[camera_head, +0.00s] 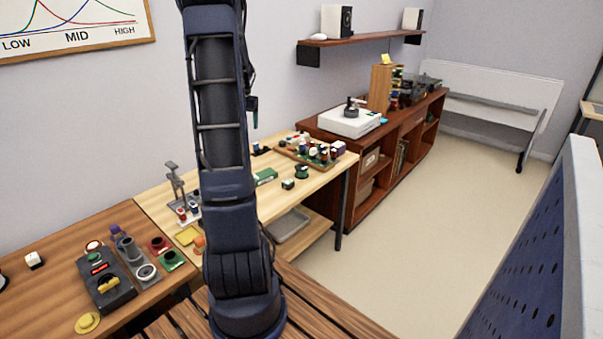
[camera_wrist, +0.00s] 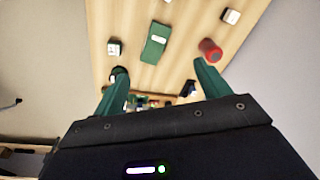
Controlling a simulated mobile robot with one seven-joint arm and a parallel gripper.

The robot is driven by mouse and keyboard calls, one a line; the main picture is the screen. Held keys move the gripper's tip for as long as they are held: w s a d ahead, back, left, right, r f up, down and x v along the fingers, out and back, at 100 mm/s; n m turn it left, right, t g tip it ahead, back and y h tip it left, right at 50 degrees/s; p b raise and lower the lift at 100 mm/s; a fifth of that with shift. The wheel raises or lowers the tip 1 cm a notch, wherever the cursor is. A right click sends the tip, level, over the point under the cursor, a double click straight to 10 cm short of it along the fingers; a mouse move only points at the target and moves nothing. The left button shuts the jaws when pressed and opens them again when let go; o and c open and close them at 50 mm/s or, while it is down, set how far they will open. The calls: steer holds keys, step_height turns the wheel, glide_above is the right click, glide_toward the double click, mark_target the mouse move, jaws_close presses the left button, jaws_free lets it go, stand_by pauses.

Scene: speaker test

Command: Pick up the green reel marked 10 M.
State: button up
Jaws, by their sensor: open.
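A small green reel (camera_head: 302,172) stands on the light wooden table, right of a flat green box (camera_head: 265,176) and a small dark cube with a pale top (camera_head: 288,184). Another round green piece (camera_head: 171,260) sits at the left bench's right edge. No 10 M marking is legible on either. In the wrist view, my gripper (camera_wrist: 160,72) is open and empty above the light table, fingers wide apart. A dark green round thing (camera_wrist: 120,71), probably the first reel, shows partly behind the left fingertip. In the head view my arm mostly hides the gripper.
In the wrist view, a red cylinder (camera_wrist: 210,49) lies near the right finger, with a white-topped block (camera_wrist: 230,16) beyond. A tray of small parts (camera_head: 290,152) is at the light table's back. A metal stand (camera_head: 174,182) rises left of my arm.

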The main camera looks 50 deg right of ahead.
steer(key=s+d+f+m, duration=0.2)
steer(key=d+f+m, duration=0.1)
steer(key=d+f, duration=0.8)
steer(key=m+g, duration=0.1)
steer(key=m, duration=0.1)
glide_toward(301, 167)
steer(key=shift+w+d+f+y, duration=0.15)
steer(key=shift+w+d+y, duration=0.1)
steer(key=shift+d+y, duration=0.15)
steer(key=shift+s+d+f+m, duration=0.1)
steer(key=shift+f+m, duration=0.15)
steer(key=shift+m, duration=0.05)
step_height(301, 167, down, 11)
steer(key=shift+r, duration=0.2)
steer(key=shift+c, duration=0.2)
steer(key=c, duration=0.7)
